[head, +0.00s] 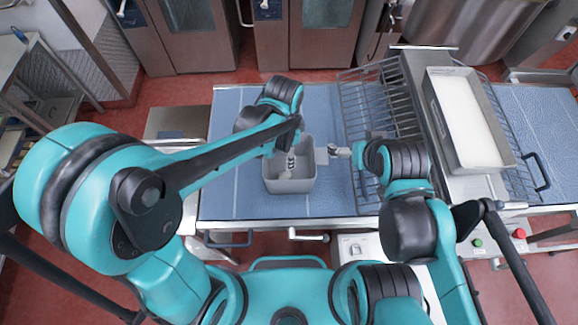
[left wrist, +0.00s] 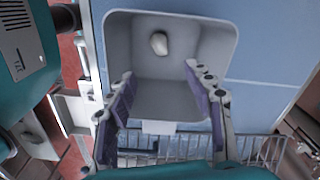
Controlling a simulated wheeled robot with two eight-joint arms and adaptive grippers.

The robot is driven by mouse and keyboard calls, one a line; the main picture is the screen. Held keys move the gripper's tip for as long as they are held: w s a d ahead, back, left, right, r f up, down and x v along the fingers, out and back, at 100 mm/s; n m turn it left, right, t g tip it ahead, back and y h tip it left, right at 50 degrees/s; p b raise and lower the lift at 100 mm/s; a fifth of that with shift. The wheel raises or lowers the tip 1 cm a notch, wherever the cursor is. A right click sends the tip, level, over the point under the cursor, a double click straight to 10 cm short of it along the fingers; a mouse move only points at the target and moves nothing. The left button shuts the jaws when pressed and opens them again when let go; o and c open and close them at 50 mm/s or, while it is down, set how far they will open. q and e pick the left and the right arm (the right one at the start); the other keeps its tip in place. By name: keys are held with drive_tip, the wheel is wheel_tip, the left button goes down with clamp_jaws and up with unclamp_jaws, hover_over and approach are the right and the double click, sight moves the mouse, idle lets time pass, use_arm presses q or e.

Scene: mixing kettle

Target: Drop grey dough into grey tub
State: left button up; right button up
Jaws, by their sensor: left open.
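The grey tub (head: 300,183) is an open box on the blue work surface. In the left wrist view the tub (left wrist: 225,45) is seen from above, with a small pale grey lump of dough (left wrist: 159,43) inside on its floor. My left gripper (head: 289,162) points down over the tub in the head view. In the left wrist view its two fingers (left wrist: 160,72) are spread with nothing between them, and the dough lies beyond the tips. My right gripper (head: 331,151) is at the tub's right side, by a pale tab; its jaws are too small to read.
A wire rack (head: 365,110) stands right of the tub. Farther right is a steel tray (head: 506,158) with a smooth white filling. Blue surface (head: 232,180) is clear left of the tub. Steel ovens line the back.

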use_arm(q)
wheel_tip(320, 180, up, 12)
idle(0.4)
drive_tip(key=shift+s+f, duration=0.1)
idle(0.4)
